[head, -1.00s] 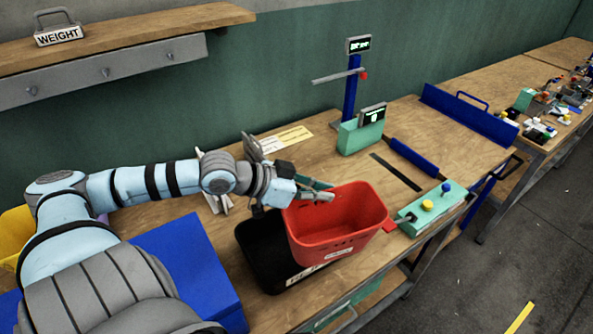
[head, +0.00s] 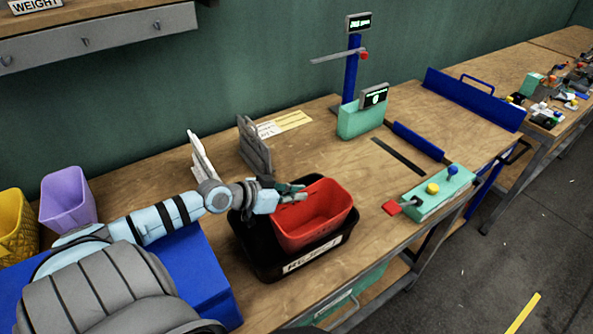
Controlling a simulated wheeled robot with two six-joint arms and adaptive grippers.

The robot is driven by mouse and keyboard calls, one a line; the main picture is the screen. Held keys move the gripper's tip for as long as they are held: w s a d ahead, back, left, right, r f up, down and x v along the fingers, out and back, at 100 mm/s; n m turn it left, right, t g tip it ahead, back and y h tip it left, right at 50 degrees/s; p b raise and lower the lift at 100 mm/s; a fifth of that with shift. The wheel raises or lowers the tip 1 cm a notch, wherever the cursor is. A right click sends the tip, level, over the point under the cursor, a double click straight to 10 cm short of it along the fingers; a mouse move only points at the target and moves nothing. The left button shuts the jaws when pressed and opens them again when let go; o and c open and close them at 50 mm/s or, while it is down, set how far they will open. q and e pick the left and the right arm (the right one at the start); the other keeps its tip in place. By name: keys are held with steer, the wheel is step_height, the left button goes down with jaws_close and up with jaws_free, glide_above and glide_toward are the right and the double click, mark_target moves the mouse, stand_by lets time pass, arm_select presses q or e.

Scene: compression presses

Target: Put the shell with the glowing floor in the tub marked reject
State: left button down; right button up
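The red shell (head: 316,225) is an open box, and it stands inside the black tub (head: 262,264), whose front label reads REJECT. The shell's upper part rises above the tub's rim. No glow shows on the part of its inside that I see, and the tub hides its lower part. My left gripper (head: 288,193) is at the shell's back left rim, with its fingers shut on that rim. My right gripper is not in view.
A blue box (head: 195,270), a purple bin (head: 68,202) and a yellow bin (head: 15,228) are to the left. Grey upright racks (head: 254,147) stand behind the tub. A green button box (head: 440,195) is to the right. Bare bench lies between the tub and the green scale (head: 361,121).

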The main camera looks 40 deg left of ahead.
arm_select(q)
steer(key=shift+f, duration=0.55)
steer(key=shift+r, duration=0.1)
steer(key=shift+f, duration=0.25)
steer(key=c, duration=1.8)
jaws_free()
steer(key=shift+r, duration=0.1)
